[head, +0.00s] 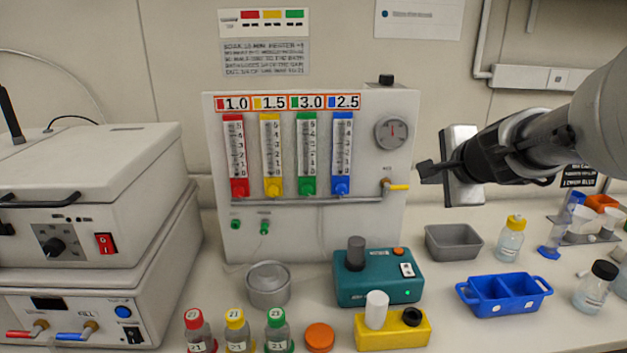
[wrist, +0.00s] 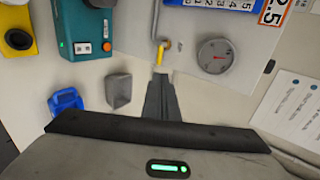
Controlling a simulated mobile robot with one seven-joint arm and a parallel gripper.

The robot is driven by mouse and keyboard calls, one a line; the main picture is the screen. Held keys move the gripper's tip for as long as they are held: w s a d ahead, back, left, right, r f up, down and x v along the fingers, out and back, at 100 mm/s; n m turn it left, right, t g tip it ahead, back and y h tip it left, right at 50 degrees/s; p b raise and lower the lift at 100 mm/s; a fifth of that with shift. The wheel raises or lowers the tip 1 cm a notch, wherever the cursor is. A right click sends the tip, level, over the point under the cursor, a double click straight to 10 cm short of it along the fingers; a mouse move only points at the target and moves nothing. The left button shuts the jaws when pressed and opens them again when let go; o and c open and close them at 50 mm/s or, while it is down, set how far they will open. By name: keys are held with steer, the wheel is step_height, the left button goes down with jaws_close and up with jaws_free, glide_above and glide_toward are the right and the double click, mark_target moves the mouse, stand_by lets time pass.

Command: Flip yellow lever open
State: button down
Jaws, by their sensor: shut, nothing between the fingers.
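The yellow lever (head: 400,187) sticks out sideways to the right from a brass valve (head: 386,184) at the right end of the panel's grey pipe. In the wrist view the yellow lever (wrist: 160,52) shows just beyond my fingertips. My gripper (head: 422,172) is shut and empty, at the right of the flow-meter panel (head: 310,232), close to the lever's free end. In the wrist view my gripper (wrist: 160,78) has its fingers together, pointing at the lever. I cannot tell whether the fingertips touch the lever.
A round gauge (head: 392,132) sits above the valve. Below are a teal device (head: 380,290), a grey bin (head: 453,242), a blue tray (head: 504,297) and a yellow block (head: 393,330). Bottles stand on the bench at right. The space right of the panel holds my arm.

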mark_target(402, 189)
steer(key=shift+w+f, duration=0.1)
steer(key=b+x, duration=0.2)
steer(key=x, duration=1.1)
steer(key=shift+w+f+b, duration=0.15)
steer(key=shift+w+b, duration=0.2)
steer(key=shift+b, duration=0.05)
steer(key=shift+d+f+m+y+b, duration=0.15)
steer(key=shift+f+m+y+b, duration=0.25)
steer(key=shift+b, duration=0.3)
steer(key=f+m+t+y+b, duration=0.1)
steer(key=m+y+b, duration=0.1)
steer(key=m, duration=0.1)
steer(key=f+m+t+y+b, duration=0.1)
steer(key=f+m+y+b, duration=0.1)
steer(key=y+b, duration=0.1)
steer(key=f+m+y+b, duration=0.1)
steer(key=m+y+b, duration=0.1)
steer(key=m+y, duration=0.1)
steer(key=shift+a+f+m+t+b, duration=0.15)
steer(key=shift+a+m+t+b, duration=0.15)
steer(key=shift+t+b, duration=0.1)
steer(key=shift+s+d, duration=0.1)
